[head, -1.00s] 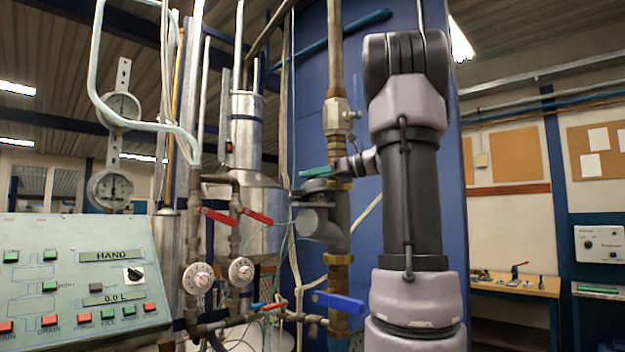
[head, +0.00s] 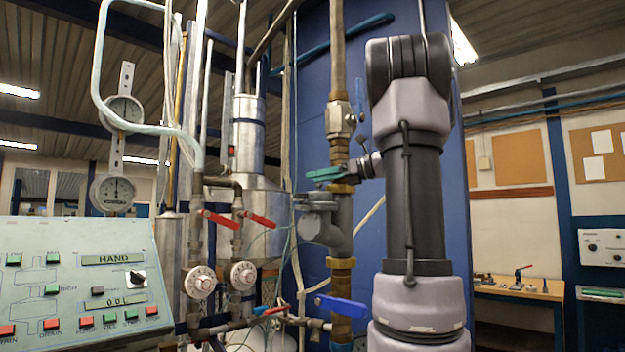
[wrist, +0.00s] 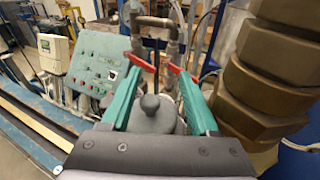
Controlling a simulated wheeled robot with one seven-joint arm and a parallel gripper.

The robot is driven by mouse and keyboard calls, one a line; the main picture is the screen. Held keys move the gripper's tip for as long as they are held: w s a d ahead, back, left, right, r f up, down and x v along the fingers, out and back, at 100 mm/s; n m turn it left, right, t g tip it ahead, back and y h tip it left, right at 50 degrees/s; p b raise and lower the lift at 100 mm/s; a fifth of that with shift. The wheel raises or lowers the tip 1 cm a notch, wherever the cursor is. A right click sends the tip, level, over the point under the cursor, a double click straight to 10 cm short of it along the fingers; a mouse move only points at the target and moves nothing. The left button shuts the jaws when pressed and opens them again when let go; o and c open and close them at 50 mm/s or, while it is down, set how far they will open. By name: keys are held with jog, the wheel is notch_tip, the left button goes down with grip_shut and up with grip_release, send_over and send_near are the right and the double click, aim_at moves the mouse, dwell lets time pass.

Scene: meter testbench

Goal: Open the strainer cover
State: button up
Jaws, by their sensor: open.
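The grey strainer (head: 340,238) sits on the brass-fitted vertical pipe in the head view, with its cover (head: 318,200) at the upper left of the body. In the wrist view the cover (wrist: 152,117) shows as a grey dome with a round knob, lying between the fingers. My gripper has green fingers and is open. In the head view the gripper (head: 325,174) is just above the cover, left of my arm. In the wrist view the gripper (wrist: 158,70) has a finger on each side of the cover. I cannot tell whether either finger touches it.
Brass hex fittings (wrist: 268,80) stand close on the right in the wrist view. Red valve handles (head: 258,219) are left of the strainer, and a blue handle (head: 341,306) is below it. A control panel (head: 80,285) stands at the left.

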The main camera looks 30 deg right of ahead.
jog(key=v, duration=0.8)
jog(key=shift+s+d, duration=0.15)
jog(key=shift+s, duration=0.05)
